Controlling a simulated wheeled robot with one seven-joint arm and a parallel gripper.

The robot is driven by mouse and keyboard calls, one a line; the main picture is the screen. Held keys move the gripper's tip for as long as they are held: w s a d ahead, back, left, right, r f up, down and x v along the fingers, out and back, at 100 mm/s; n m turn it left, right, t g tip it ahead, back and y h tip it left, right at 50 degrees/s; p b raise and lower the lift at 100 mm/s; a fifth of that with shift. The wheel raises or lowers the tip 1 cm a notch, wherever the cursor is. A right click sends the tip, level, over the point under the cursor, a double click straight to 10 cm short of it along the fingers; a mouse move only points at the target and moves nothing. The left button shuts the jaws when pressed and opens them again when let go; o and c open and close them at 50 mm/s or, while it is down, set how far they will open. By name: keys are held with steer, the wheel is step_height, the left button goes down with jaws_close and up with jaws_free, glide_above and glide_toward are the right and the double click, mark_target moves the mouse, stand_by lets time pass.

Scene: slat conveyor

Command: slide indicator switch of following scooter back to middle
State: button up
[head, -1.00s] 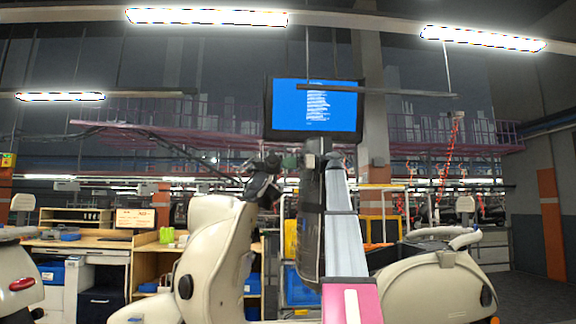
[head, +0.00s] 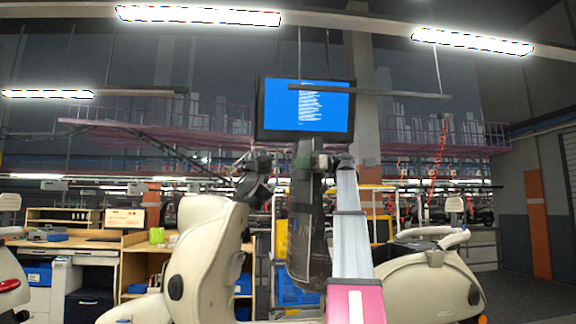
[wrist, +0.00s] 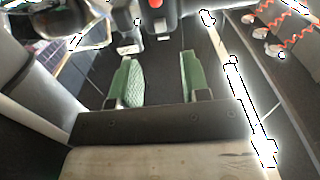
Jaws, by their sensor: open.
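The following scooter (head: 205,250) is cream, with its front shield at centre left and its seat and tail at the right. Its dark handlebar area (head: 255,185) stands above the shield, beside the end of my arm. In the wrist view, my gripper (wrist: 158,78) is open and empty, its two green-padded fingers apart. Beyond the fingertips, at the top edge, is a dark control housing with a red button (wrist: 156,4). A grey part (wrist: 126,42) lies left of it. I cannot make out the indicator switch or its position. The fingers are hidden in the head view.
Another cream scooter's tail with a red light (head: 10,286) shows at the left edge. A wooden workbench (head: 95,245) stands behind at left. A blue monitor (head: 305,108) hangs above. Open floor (head: 530,300) lies at the right.

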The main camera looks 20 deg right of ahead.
steer(key=shift+v, duration=1.4)
steer(key=shift+s, duration=0.15)
